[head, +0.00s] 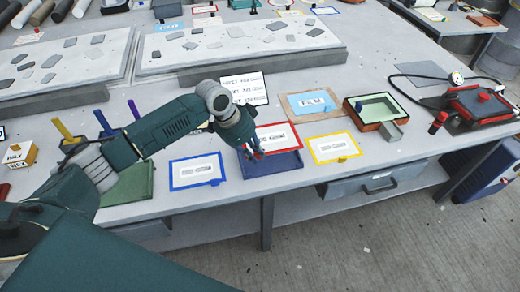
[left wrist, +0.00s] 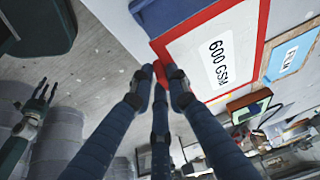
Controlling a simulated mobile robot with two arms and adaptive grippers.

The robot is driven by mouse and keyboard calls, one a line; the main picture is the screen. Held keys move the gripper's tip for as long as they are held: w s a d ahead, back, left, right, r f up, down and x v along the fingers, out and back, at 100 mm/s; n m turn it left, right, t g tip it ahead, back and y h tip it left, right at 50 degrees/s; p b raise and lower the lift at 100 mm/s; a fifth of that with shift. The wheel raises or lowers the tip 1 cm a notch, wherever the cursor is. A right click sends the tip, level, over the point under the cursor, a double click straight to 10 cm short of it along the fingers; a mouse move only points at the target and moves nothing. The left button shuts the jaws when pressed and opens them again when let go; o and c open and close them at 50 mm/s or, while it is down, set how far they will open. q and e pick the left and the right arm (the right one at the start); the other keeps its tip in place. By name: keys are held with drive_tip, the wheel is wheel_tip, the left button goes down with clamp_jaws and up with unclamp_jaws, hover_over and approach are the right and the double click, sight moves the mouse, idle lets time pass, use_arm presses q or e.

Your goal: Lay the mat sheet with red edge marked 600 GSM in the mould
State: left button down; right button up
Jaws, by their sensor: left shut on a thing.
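The red-edged mat sheet (head: 283,138) is white with a label; in the left wrist view the sheet (left wrist: 218,55) reads 600 GSM. My left gripper (head: 255,153) is shut on its red tab (left wrist: 163,76) at the near left edge. The sheet is at the back of a shallow dark blue tray (head: 272,165); I cannot tell whether they touch. A box-shaped mould (head: 364,122) with a red-brown outside and pale green inside stands further right. My right gripper (left wrist: 38,102) shows at the left of the left wrist view, fingers spread and empty.
A blue-edged sheet (head: 197,185) lies left and a yellow-edged sheet (head: 325,157) right. A wood-framed FILM sheet (head: 312,104) lies behind. A green tray (head: 130,187) is at the left. A red device with a gauge (head: 480,104) stands right of the mould. A text card (head: 245,88) stands behind.

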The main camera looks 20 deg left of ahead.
use_arm(q)
drive_tip(key=shift+a, duration=0.25)
drive_tip(key=shift+d+r+p, duration=0.1)
drive_tip(key=shift+r+p, duration=0.05)
drive_tip(key=shift+p, duration=0.35)
drive_tip(key=shift+f+b, duration=0.45)
drive_tip(key=shift+f, duration=0.35)
drive_tip(key=shift+f+b, duration=1.15)
drive_tip(key=shift+f, duration=1.55)
use_arm(e)
drive_tip(key=shift+a+f, duration=1.05)
drive_tip(key=shift+f, duration=0.15)
use_arm(q)
drive_tip(key=shift+f, duration=0.15)
use_arm(e)
drive_tip(key=shift+r, duration=0.15)
drive_tip(key=shift+d, duration=0.2)
